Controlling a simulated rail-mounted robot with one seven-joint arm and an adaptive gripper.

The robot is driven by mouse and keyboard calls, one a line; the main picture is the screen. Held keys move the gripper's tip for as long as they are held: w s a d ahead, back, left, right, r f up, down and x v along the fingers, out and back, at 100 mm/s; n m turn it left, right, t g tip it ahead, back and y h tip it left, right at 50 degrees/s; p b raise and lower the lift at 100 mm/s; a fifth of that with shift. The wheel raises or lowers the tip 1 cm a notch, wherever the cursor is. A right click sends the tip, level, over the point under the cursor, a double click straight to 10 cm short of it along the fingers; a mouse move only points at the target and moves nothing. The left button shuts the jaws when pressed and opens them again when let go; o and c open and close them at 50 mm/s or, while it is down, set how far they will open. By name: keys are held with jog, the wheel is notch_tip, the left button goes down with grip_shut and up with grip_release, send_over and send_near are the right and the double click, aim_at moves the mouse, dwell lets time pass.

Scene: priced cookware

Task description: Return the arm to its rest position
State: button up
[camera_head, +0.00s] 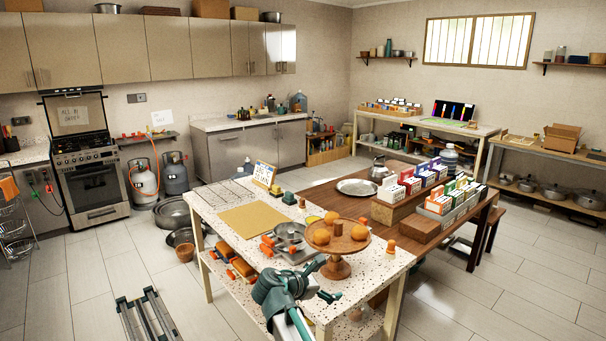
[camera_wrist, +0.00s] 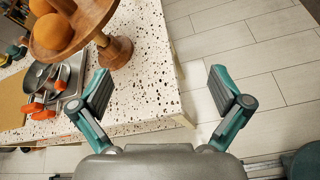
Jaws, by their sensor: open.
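My gripper (camera_head: 324,281) shows at the bottom of the head view, near the front edge of the speckled table (camera_head: 345,295). Its two teal and grey fingers are spread wide. In the wrist view, my gripper (camera_wrist: 160,92) is open, with only the table's edge and floor showing between its fingers. Nothing is held. A wooden stand (camera_head: 338,246) with oranges is on the table just beyond the gripper. The stand also shows at the top left of the wrist view (camera_wrist: 114,50), apart from the left finger.
Metal pans (camera_head: 289,232) with orange handles lie left of the stand. A tan board (camera_head: 253,218) lies farther back. A wooden table (camera_head: 325,194) with a silver plate (camera_head: 356,187) and small boxes adjoins behind. The tiled floor (camera_head: 470,300) at right is clear.

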jog(key=s+d+f+m+g+y+b, duration=0.1)
jog(key=s+f+m+g+y, duration=0.15)
jog(key=s+f+m, duration=0.65)
jog(key=s+d+f+m+g+y+b, duration=0.1)
jog(key=s+d+f+g+b, duration=0.2)
jog(key=f, duration=1.2)
jog(key=s+f+m+g+y, duration=0.2)
jog(key=s+f+m, duration=0.4)
jog(key=f, duration=0.7)
jog(key=s+d+f+m+g+y+b, duration=0.1)
jog(key=s+d+f+m+g+b, duration=0.1)
jog(key=s+f, duration=0.5)
jog(key=s+d+f+m+g+y+b, duration=0.1)
jog(key=s+d+f+m+g+b, duration=0.1)
jog(key=s+f, duration=0.6)
jog(key=s+d+f+m+g+y+b, duration=0.2)
jog(key=s+f, duration=0.6)
jog(key=s, duration=1.1)
jog(key=shift+d+m+g, duration=0.15)
jog(key=shift+m+g, duration=0.15)
jog(key=shift+g, duration=0.55)
